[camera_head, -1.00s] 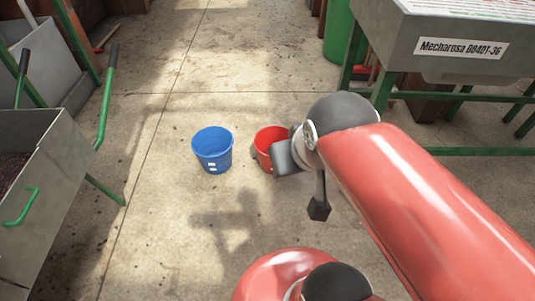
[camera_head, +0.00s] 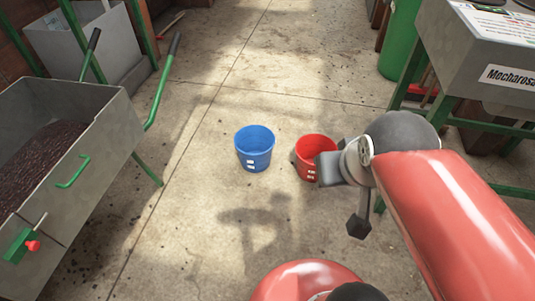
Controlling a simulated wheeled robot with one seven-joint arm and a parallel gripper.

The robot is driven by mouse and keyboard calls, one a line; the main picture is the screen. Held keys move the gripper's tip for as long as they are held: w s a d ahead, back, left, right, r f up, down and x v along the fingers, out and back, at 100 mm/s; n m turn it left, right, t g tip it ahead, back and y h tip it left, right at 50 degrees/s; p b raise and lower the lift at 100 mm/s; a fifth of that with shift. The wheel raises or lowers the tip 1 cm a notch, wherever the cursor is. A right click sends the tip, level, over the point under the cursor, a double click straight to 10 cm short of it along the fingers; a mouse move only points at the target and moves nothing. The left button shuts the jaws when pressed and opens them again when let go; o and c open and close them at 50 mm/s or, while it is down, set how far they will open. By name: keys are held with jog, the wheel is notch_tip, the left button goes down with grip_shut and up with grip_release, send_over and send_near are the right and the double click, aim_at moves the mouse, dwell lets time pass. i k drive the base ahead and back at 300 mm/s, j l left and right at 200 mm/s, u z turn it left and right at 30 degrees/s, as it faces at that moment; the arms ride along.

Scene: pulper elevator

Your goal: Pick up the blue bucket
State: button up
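The blue bucket (camera_head: 254,150) stands upright on the concrete floor near the middle of the head view, with small white labels on its front. It looks empty. A red bucket (camera_head: 312,153) stands just to its right, partly covered by the end of my arm. My gripper (camera_head: 328,168) is at the arm's end, in front of the red bucket's right side in the picture and to the right of the blue bucket. Its fingers cannot be made out, so I cannot tell whether it is open. It is apart from the blue bucket.
A grey metal cart (camera_head: 118,128) with green handles and dark contents stands at the left. A grey machine (camera_head: 465,58) on green legs stands at the right, with a green barrel (camera_head: 402,42) behind. The floor (camera_head: 190,190) around the blue bucket's left and front is clear.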

aim_at(254, 145)
jog(key=i+j+u, duration=0.15)
jog(key=i+u, duration=0.15)
jog(key=i, duration=0.2)
jog(key=i+j+u, duration=0.1)
jog(key=i+u, duration=0.15)
jog(key=i, duration=0.2)
